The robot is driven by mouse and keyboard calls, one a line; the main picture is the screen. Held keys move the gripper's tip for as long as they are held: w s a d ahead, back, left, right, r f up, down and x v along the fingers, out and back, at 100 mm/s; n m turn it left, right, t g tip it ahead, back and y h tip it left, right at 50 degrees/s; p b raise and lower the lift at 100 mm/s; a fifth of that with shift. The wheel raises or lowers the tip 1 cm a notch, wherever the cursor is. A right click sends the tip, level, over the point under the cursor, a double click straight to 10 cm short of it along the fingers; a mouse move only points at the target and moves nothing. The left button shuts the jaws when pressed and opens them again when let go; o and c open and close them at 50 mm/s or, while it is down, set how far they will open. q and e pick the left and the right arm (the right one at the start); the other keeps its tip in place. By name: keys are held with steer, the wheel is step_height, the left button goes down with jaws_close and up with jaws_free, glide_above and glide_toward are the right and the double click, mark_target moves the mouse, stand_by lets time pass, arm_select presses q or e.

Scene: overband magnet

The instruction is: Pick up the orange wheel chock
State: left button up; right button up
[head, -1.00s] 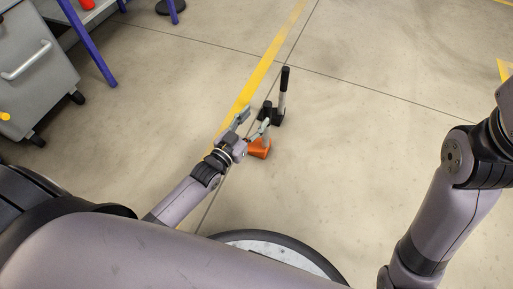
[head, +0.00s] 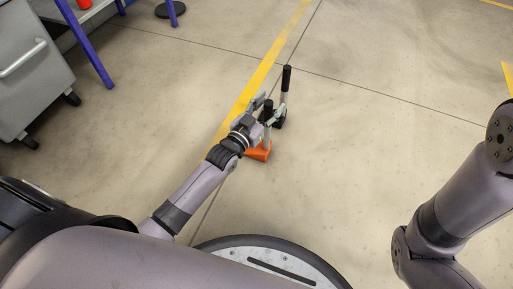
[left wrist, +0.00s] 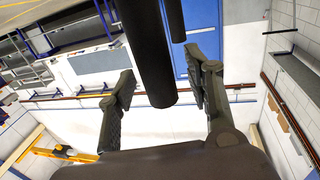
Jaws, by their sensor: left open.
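The orange wheel chock (head: 258,152) sits on the floor in the head view, partly hidden by my left gripper. An upright handle with a black grip (head: 268,106) appears to rise from it. My left gripper (head: 267,111) is open at this handle. In the left wrist view, a black cylindrical grip (left wrist: 149,55) reaches down between the two open fingers (left wrist: 163,82), with a gap visible on each side. My right gripper is out of view; only my right arm shows.
A second handle with a black grip (head: 287,77) stands close behind, on a dark base (head: 279,122); it also shows in the left wrist view (left wrist: 175,20). A grey cabinet (head: 30,75) stands at left. The floor to the right is clear.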

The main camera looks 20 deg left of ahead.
arm_select(q)
steer(key=shift+c, duration=0.3)
jaws_close()
stand_by(0.3)
steer(key=shift+r, duration=0.1)
